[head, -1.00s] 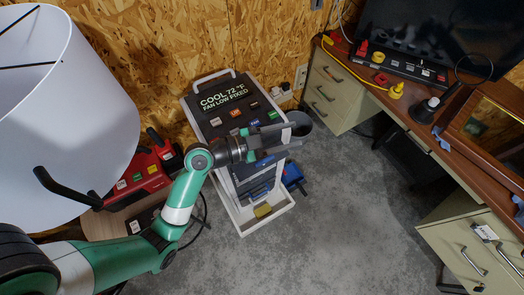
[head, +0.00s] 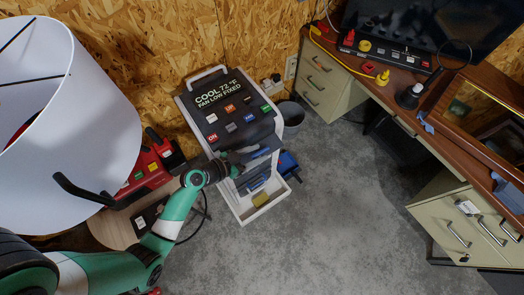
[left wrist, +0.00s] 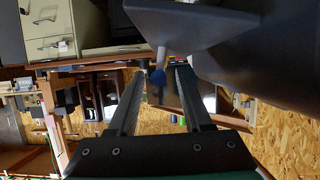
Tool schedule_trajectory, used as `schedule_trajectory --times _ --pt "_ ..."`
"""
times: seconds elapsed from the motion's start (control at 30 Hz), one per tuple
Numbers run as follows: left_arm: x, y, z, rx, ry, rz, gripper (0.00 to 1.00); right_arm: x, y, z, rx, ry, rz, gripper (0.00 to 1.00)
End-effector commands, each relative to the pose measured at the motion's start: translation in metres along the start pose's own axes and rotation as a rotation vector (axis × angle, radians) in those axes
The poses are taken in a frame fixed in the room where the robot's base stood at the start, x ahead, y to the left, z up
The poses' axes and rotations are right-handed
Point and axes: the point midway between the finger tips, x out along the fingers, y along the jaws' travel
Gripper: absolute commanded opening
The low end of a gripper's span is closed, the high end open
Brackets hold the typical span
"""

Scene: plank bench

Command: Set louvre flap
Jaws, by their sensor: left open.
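The white-framed unit has a dark top panel (head: 222,108) reading "COOL 72 °F FAN LOW FIXED", with several coloured buttons. Dark louvre slats (head: 258,172) show on its front, partly hidden by my gripper. My left gripper (head: 256,155) is at the upper part of this front, just below the buttons. In the left wrist view its two fingers (left wrist: 158,85) are apart. A small blue knob (left wrist: 157,77) on a pale stem hangs from a dark grey flap (left wrist: 190,25) and appears between the fingers; contact cannot be told. My right gripper is not in view.
A grey bin (head: 291,114) and a blue object (head: 288,163) stand right of the unit. A red toolbox (head: 150,170) and a large white lampshade (head: 62,110) are at left. A desk (head: 375,75) is at right. The floor between is clear.

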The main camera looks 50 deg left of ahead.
Motion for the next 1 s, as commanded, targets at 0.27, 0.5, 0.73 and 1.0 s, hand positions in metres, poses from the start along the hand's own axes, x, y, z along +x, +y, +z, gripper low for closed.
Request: schedule_trajectory --times 0.27,0.5,0.73,1.0 --pt "0.026 0.000 0.000 0.001 0.000 -0.001 0.50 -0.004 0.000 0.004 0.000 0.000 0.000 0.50" --pt "0.025 0.000 0.000 0.000 0.000 -0.001 0.42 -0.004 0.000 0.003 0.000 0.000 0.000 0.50" --pt "0.025 0.000 0.000 0.000 0.000 -0.001 0.01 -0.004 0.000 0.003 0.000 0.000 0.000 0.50" --pt "0.025 0.000 0.000 0.000 0.000 -0.001 0.00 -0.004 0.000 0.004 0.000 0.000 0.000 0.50"
